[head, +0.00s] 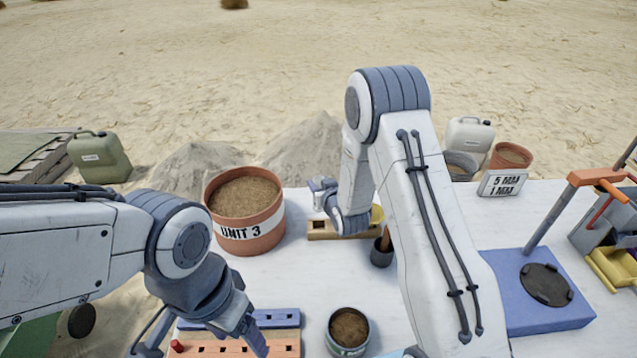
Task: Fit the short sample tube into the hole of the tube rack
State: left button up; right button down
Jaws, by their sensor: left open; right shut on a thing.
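A wooden rack (317,231) with dark holes in its front face, which looks like the tube rack, stands on the white table right of the terracotta pot. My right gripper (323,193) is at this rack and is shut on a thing. The wrist hides most of what it holds, so I cannot make out the short sample tube or tell whether it is in a hole. My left gripper (203,342) is open above the slotted blocks at the front left, with nothing seen between its fingers.
The pot (250,233) reads "UNIT 3" and holds soil. Slotted blue and terracotta blocks (284,341) lie in front. A soil-filled can (348,330) and a dark cup (382,254) stand near my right arm. A blue base (507,318) and a sign (503,183) are at the right.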

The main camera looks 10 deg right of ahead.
jog(key=shift+s+f+b, duration=0.1)
jog(key=shift+b, duration=0.2)
notch_tip(320, 180, down, 6)
jog(key=b, duration=0.5)
jog(key=shift+r, duration=0.2)
jog(key=shift+b, duration=0.6)
dwell(1.2)
jog(key=shift+f+b, duration=2.2)
jog(key=shift+f, duration=0.2)
jog(key=shift+c, duration=1.9)
grip_release()
jog(key=v, duration=1)
jog(key=shift+s+r, duration=0.2)
